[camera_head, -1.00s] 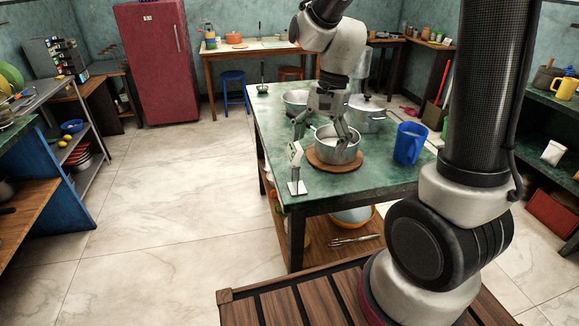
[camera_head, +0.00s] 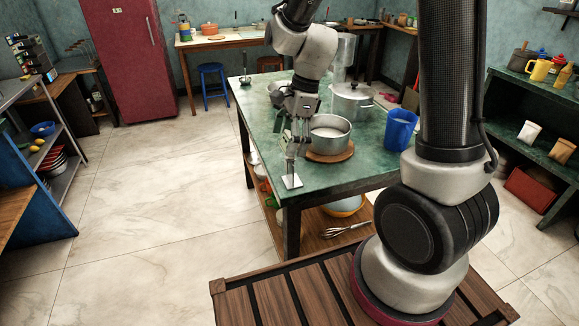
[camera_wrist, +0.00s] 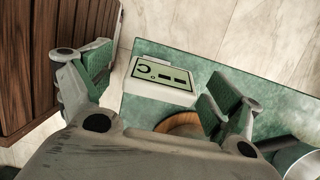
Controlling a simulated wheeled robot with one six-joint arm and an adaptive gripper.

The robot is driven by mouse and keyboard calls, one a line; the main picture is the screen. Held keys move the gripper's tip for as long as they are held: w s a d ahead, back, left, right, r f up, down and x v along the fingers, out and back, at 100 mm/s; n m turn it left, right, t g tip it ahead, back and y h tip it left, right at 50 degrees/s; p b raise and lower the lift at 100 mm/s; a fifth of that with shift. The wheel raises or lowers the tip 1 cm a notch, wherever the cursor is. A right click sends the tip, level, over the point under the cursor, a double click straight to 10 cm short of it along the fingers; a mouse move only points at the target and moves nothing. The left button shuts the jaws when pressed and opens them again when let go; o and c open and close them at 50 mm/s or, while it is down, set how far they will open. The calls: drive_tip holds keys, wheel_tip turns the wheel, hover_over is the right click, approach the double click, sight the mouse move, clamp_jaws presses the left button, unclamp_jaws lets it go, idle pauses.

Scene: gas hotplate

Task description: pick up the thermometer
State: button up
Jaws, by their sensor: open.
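The thermometer (camera_head: 291,167) is a small pale device on a white square base, at the table's near left corner. In the wrist view the thermometer (camera_wrist: 162,78) shows its rectangular display with dark marks. My gripper (camera_head: 294,142) is above it in the head view and partly covers its top. In the wrist view my gripper (camera_wrist: 154,84) has its two green-padded fingers spread wide, with the thermometer between them in the picture. The fingers hold nothing. Whether either finger touches the thermometer I cannot tell.
A metal pot (camera_head: 330,134) on a round wooden board (camera_head: 330,156) stands close right of my gripper. A blue jug (camera_head: 400,130) and a lidded pot (camera_head: 352,103) are farther right and back. The green table (camera_head: 345,176) has bare surface at its front edge.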

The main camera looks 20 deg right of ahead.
sight(284, 151)
drive_tip(key=x, duration=0.3)
drive_tip(key=shift+w+a+f, duration=0.1)
drive_tip(key=shift+f, duration=0.1)
drive_tip(key=c, duration=1.1)
drive_tip(key=shift+r, duration=0.15)
wheel_tip(284, 151, up, 15)
drive_tip(key=shift+f, duration=0.1)
